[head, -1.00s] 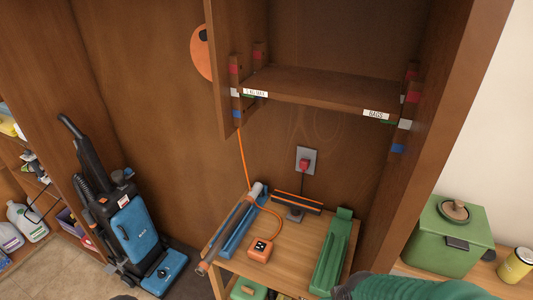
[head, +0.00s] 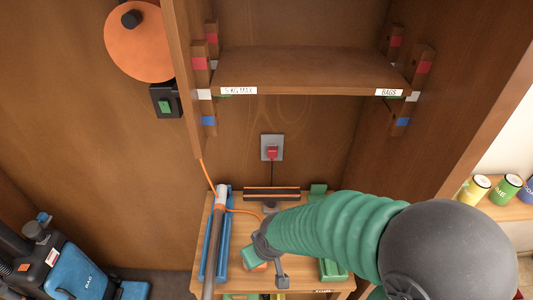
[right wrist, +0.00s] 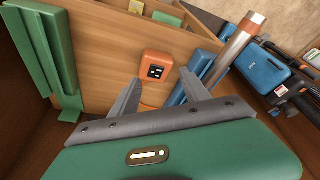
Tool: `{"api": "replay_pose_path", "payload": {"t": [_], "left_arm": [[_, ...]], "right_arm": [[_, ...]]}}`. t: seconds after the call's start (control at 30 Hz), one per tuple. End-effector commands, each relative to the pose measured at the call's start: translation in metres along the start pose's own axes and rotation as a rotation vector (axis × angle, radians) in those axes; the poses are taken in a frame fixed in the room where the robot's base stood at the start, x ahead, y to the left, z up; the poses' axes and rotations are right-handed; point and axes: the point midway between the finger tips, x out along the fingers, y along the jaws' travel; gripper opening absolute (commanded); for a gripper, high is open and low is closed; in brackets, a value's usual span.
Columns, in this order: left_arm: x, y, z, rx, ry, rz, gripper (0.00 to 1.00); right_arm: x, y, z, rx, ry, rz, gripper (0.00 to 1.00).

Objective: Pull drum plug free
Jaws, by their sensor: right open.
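A red plug (head: 272,152) sits in a grey wall outlet (head: 264,141) below the shelf, and a dark cord hangs from it. An orange drum (head: 138,42) is on the cabinet wall at upper left. Its orange cord runs down to the small table. An orange socket box (right wrist: 157,64) lies on the table, mostly hidden by my arm in the head view. My right gripper (right wrist: 160,82) is open and empty, with the box beyond its fingers. In the head view my green right arm reaches over the table, below the plug and apart from it. My left gripper is out of view.
A shelf (head: 305,72) with side brackets overhangs the outlet. The small table (head: 205,222) holds a blue piece with a grey tube (head: 215,250), a dark bar with orange edging (head: 272,193) and a green piece (head: 318,190). A blue vacuum (head: 75,275) stands lower left.

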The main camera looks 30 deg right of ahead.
Motion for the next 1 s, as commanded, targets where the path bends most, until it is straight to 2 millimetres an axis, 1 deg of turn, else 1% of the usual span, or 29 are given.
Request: {"api": "replay_pose_path", "payload": {"t": [0.03, 0.07, 0.1, 0.17, 0.2, 0.27, 0.3, 0.37, 0.4, 0.5, 0.6, 0.7, 0.9, 1.0], "left_arm": [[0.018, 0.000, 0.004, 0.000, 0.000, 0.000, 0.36], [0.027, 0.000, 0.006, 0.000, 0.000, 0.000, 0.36], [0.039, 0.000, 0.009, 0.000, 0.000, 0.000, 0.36], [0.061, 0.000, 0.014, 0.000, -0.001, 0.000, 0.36], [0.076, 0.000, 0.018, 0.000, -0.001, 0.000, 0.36], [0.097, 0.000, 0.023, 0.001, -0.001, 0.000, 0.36], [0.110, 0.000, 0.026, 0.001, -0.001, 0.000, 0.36], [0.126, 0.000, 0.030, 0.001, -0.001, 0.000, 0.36], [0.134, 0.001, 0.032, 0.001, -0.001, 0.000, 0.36], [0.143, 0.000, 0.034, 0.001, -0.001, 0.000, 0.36], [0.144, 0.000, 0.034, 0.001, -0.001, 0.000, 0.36], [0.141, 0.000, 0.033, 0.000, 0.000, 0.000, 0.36], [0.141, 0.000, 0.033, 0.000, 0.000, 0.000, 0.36], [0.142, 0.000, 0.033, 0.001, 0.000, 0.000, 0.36]], "right_arm": [[0.019, 0.001, -0.012, 0.018, 0.065, -0.006, 0.55], [0.027, 0.002, -0.024, 0.033, 0.123, -0.008, 0.55], [0.038, 0.004, -0.044, 0.057, 0.214, -0.006, 0.55], [0.050, 0.012, -0.078, 0.100, 0.378, 0.010, 0.55], [0.054, 0.022, -0.102, 0.132, 0.500, 0.032, 0.55], [0.053, 0.044, -0.133, 0.183, 0.685, 0.091, 0.55], [0.048, 0.060, -0.149, 0.216, 0.802, 0.145, 0.55], [0.034, 0.084, -0.166, 0.259, 0.957, 0.238, 0.55], [0.023, 0.097, -0.172, 0.281, 1.043, 0.299, 0.55], [-0.002, 0.120, -0.177, 0.317, 1.181, 0.419, 0.55], [-0.017, 0.128, -0.177, 0.330, 1.236, 0.474, 0.55], [-0.021, 0.130, -0.178, 0.332, 1.242, 0.479, 0.55], [-0.020, 0.133, -0.178, 0.336, 1.240, 0.475, 0.55], [-0.018, 0.137, -0.182, 0.337, 1.240, 0.474, 0.55]]}}
